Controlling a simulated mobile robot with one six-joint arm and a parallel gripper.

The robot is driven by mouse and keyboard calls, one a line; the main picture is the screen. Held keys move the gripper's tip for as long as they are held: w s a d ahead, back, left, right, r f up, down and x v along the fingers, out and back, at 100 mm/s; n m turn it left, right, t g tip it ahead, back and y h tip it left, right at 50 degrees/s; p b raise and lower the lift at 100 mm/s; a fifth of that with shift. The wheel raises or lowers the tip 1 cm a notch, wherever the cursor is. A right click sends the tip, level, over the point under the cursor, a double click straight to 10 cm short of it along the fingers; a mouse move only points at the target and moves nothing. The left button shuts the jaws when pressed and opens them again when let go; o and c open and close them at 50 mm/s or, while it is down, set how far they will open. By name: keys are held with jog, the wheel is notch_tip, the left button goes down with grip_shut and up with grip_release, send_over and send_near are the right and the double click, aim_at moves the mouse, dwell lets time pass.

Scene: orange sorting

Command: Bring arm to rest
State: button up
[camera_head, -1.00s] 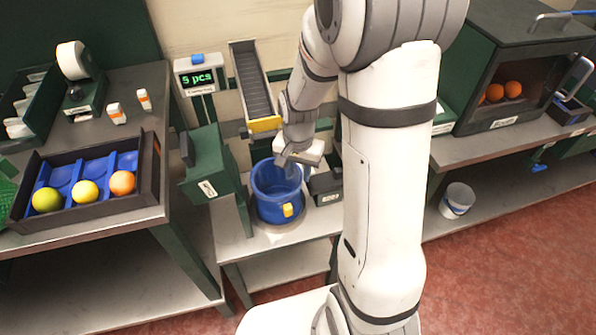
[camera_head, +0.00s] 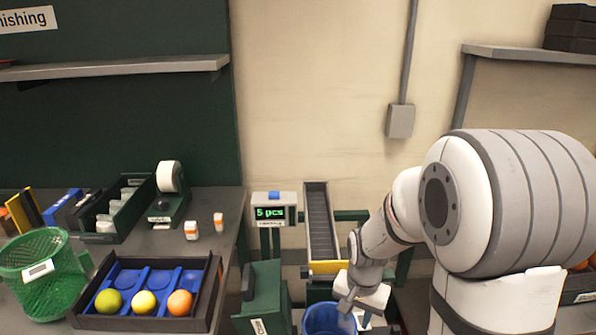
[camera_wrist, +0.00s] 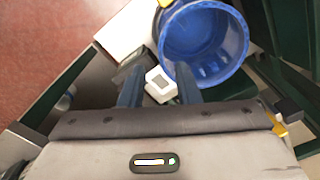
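My gripper (camera_head: 350,303) hangs over the blue bucket (camera_head: 328,320) in the head view, at the bottom of the picture. In the wrist view my gripper's two fingers (camera_wrist: 158,88) are spread apart, and I see nothing clamped between them. The blue bucket (camera_wrist: 204,45) lies beyond the fingertips there, and it looks empty inside. A small white block-like item (camera_wrist: 160,86) shows between the fingers; I cannot tell how far below them it is. My arm is bent and reaches down from the right.
A dark tray (camera_head: 205,300) with blue cups holds a green, a yellow and an orange fruit. A green mesh basket (camera_head: 42,275) stands left of it. A chute (camera_head: 321,225) and a counter display reading "5 pcs" (camera_head: 270,212) stand behind the bucket.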

jog(key=s+r+n+t, duration=0.2)
jog(key=s+r+n, duration=0.4)
jog(key=s+r, duration=0.7)
jog(key=shift+s+a+r+p, duration=0.15)
jog(key=shift+r+p, duration=0.3)
jog(key=shift+r, duration=0.25)
